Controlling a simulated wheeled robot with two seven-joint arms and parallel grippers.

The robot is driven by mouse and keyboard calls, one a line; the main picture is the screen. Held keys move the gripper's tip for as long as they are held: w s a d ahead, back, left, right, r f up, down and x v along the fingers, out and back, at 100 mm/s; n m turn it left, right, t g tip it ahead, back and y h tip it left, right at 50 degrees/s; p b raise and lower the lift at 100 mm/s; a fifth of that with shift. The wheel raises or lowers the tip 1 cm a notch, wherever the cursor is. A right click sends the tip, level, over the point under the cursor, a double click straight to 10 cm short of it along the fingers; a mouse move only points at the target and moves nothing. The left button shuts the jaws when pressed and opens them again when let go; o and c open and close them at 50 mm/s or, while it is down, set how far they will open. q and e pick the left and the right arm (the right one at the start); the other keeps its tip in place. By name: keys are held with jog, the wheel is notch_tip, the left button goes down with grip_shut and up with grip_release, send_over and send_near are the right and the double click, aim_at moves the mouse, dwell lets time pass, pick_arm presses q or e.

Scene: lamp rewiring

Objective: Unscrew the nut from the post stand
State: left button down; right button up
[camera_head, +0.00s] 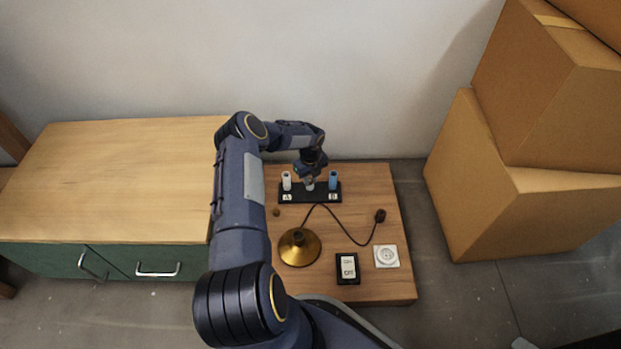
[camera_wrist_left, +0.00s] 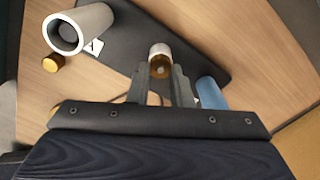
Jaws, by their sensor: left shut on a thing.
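The black post stand (camera_head: 322,199) lies at the back of the low wooden table. It bears a white post (camera_head: 286,181) by label A, a blue post (camera_head: 333,181) by label B and a pale middle post. My left gripper (camera_head: 309,181) reaches down over the middle post and partly hides it. In the left wrist view, its two fingers (camera_wrist_left: 161,88) are shut on the brass nut (camera_wrist_left: 160,68) at the middle post. The white post (camera_wrist_left: 78,29) and blue post (camera_wrist_left: 211,93) stand on either side. My right gripper is out of view.
A loose brass piece (camera_head: 276,212) lies left of the stand. A brass lamp base (camera_head: 299,247), a cord with a plug (camera_head: 380,215), a switch (camera_head: 347,268) and a white socket (camera_head: 387,256) are nearer. Cardboard boxes (camera_head: 521,190) stand right, a cabinet (camera_head: 120,180) left.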

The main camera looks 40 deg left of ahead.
pick_arm(q)
jog(key=n, duration=0.3)
jog(key=shift+w, duration=0.1)
jog(key=n, duration=0.4)
jog(key=shift+n, duration=0.4)
jog(key=n, duration=0.4)
jog(key=shift+w+n, duration=0.15)
jog(key=shift+n, duration=0.25)
jog(key=n, duration=0.3)
jog(key=shift+a+n, duration=0.1)
jog(key=shift+n, duration=0.2)
